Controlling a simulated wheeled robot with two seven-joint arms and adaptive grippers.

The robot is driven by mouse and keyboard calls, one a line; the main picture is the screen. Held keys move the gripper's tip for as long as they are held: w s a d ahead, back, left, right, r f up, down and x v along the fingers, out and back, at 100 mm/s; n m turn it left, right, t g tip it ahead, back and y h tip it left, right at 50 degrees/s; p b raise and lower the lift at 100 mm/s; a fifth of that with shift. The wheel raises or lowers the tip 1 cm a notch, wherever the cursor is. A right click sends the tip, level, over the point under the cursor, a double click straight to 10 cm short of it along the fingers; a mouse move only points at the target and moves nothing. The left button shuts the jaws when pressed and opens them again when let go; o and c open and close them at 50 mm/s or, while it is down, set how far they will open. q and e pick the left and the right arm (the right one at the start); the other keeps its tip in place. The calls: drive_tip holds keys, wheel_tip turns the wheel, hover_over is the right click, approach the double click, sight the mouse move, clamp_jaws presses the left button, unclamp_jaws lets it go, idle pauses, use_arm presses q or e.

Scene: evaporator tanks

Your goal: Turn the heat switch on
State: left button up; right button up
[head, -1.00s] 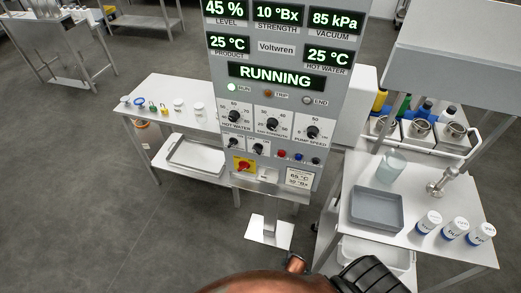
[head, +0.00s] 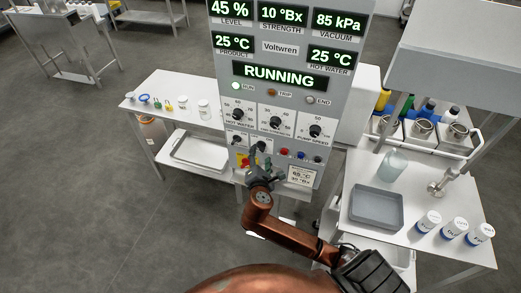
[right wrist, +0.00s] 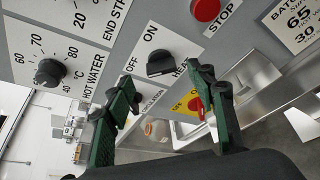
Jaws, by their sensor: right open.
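The heat switch (right wrist: 172,63) is a black knob on the grey panel (right wrist: 232,45), with OFF and ON printed beside it. Its label is partly covered by a finger; its exact setting is hard to tell. My right gripper (right wrist: 163,82) is open and empty, with its green fingers pointing at the panel, one on each side of the knob in the picture. No contact shows. In the head view my right gripper (head: 258,163) is in front of the lower panel, covering part of the switch row. My left gripper is not in view.
The red STOP button (right wrist: 206,9) sits close beside the heat switch. A red rotary switch on yellow (right wrist: 196,106) is near the right finger. The HOT WATER dial (right wrist: 50,72) is to the left. Side tables (head: 180,88) flank the panel. The display reads RUNNING.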

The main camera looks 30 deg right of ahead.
sight(260, 149)
drive_tip(key=x, duration=0.4)
drive_tip(key=shift+w, duration=0.1)
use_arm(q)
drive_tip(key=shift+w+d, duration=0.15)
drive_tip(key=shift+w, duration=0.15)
use_arm(e)
drive_tip(key=shift+w+d+f, duration=0.25)
drive_tip(key=shift+w+d, duration=0.05)
drive_tip(key=shift+w, duration=0.15)
drive_tip(key=shift+c, duration=0.5)
drive_tip(key=c, duration=1)
drive_tip(key=shift+a, duration=0.15)
drive_tip(key=shift+c, duration=0.3)
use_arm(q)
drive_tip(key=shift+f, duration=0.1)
